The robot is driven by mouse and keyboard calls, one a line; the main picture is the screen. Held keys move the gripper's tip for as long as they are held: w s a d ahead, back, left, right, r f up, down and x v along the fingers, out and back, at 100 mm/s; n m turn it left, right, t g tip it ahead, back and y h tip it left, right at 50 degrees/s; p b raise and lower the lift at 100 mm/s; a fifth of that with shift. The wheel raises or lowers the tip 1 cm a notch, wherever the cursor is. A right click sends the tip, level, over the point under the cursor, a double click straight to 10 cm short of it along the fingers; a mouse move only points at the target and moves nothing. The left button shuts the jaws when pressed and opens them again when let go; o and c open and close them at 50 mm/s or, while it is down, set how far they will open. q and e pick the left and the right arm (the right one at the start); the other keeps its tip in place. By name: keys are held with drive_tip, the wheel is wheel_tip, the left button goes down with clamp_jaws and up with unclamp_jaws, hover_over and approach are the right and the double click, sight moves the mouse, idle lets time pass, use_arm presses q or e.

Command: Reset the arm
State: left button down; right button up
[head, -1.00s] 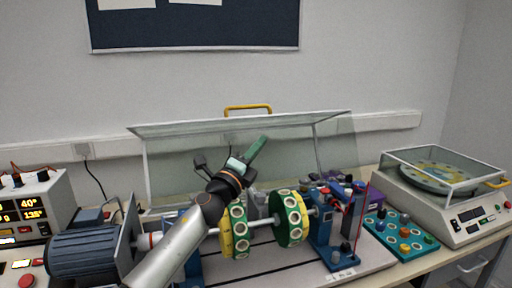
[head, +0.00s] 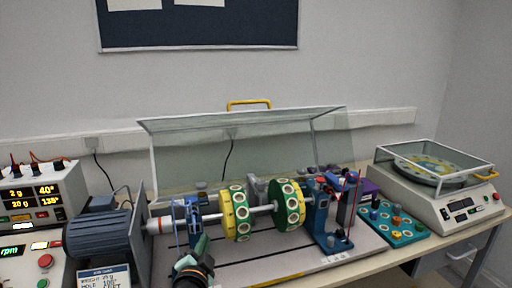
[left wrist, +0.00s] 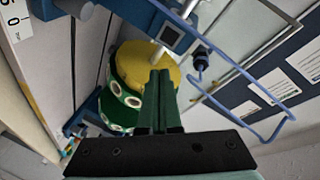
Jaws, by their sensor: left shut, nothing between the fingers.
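My left gripper (head: 195,248) is low at the front of the rig in the head view, in front of the shaft's left support. In the left wrist view its two green fingers (left wrist: 159,100) are together and hold nothing. The rig has a shaft (head: 262,209) with a yellow disc (head: 234,213) and a green disc (head: 288,203), to the right of the gripper. The discs also show behind the fingers in the left wrist view, yellow (left wrist: 150,62) and green (left wrist: 118,105). My right gripper is in neither view.
A blue motor (head: 98,238) and a control box with lit displays (head: 40,195) stand at the left. A raised clear cover (head: 270,150) with a yellow handle is behind the discs. A teal weight tray (head: 405,238) and a balancing machine (head: 440,200) stand at the right.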

use_arm(q)
drive_tip(key=s+a+f+n+g, duration=0.1)
drive_tip(key=s+f, duration=0.2)
drive_tip(key=s+a+f+n+g, duration=0.1)
drive_tip(key=s+a+f, duration=0.1)
drive_tip(key=s+f, duration=0.1)
drive_tip(key=s+a+f+n+g+y, duration=0.1)
drive_tip(key=s+f, duration=0.2)
drive_tip(key=shift+a+n+g, duration=0.15)
drive_tip(key=shift+n+g, duration=0.25)
drive_tip(key=s+a+f+n+g, duration=0.1)
drive_tip(key=s+f+n+g, duration=0.15)
drive_tip(key=s, duration=0.75)
drive_tip(key=s+a+f+n+g+h, duration=0.1)
drive_tip(key=s+a+f+g, duration=0.2)
drive_tip(key=s, duration=0.7)
drive_tip(key=s+f+n+g, duration=0.1)
drive_tip(key=s+f+g, duration=0.25)
drive_tip(key=s, duration=0.65)
drive_tip(key=w+d+f+t+h+p, duration=0.2)
drive_tip(key=w+d+f+t+p, duration=0.1)
drive_tip(key=f, duration=0.4)
drive_tip(key=shift+w+d+f+t, duration=0.25)
drive_tip(key=shift+w+d+t, duration=0.55)
drive_tip(key=shift+t, duration=0.4)
drive_tip(key=shift+w+a, duration=0.1)
